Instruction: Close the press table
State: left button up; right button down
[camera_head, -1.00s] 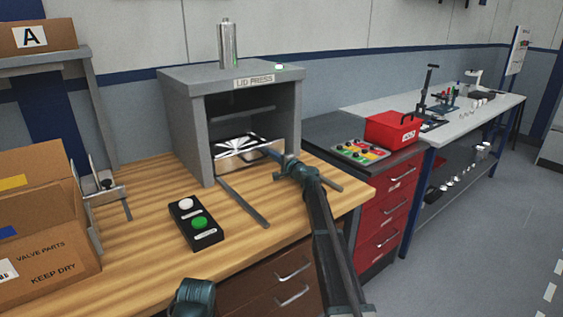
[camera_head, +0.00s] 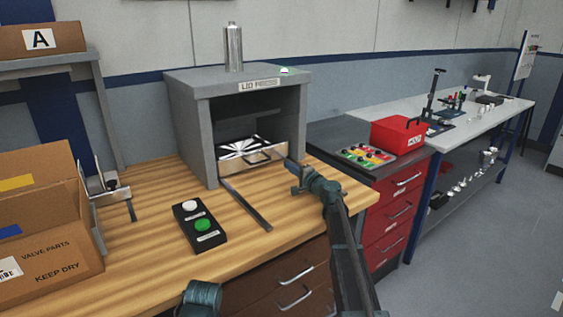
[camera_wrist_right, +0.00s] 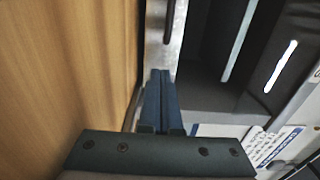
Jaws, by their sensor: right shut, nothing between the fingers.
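The press table (camera_head: 238,148), with a black-and-white pattern on top, sits inside the opening of the grey lid press (camera_head: 195,130). Its pale front panel (camera_head: 232,171) with a bar handle (camera_head: 258,160) faces out at the opening. My right gripper (camera_head: 292,177) is shut and empty, just right of the front panel near the press's right post. In the right wrist view its blue fingers (camera_wrist_right: 160,74) are together, close to a metal panel with a dark handle (camera_wrist_right: 170,20); I cannot tell whether they touch. Only a piece of my left arm shows at the bottom edge.
Two rails run out over the wooden bench (camera_head: 150,230) in front of the press. A black button box (camera_head: 200,226) with a white and a green button stands left of them. Cardboard boxes (camera_head: 45,235) are at left; a red case (camera_head: 398,134) stands right.

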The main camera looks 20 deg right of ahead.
jog(key=v, duration=1.4)
jog(key=shift+s+d, duration=0.2)
jog(key=shift+s, duration=0.15)
jog(key=shift+r, duration=0.15)
